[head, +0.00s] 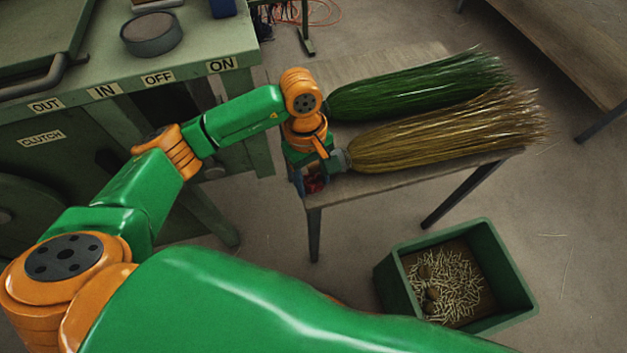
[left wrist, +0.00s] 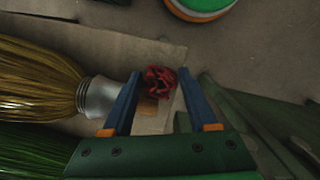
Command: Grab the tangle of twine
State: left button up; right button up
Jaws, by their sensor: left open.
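The tangle of twine (left wrist: 159,81) is a small dark red bundle. In the left wrist view it sits between the two blue fingers of my open left gripper (left wrist: 160,76), near their tips, with a visible gap to the right finger. In the head view my left gripper (head: 308,180) points down at the near left corner of the table, and the red twine (head: 316,184) shows partly behind its fingers. I cannot tell whether the twine touches the left finger. My right gripper is in neither view.
A straw-coloured broom head (head: 440,135) and a green one (head: 420,85) lie on the table (head: 400,183). The straw broom's metal collar (left wrist: 98,97) is close beside my left finger. A green bin (head: 500,265) of scraps stands on the floor. A green machine (head: 120,85) stands left.

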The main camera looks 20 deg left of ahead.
pick_arm(q)
grip_shut()
jog(key=shift+r, duration=0.1)
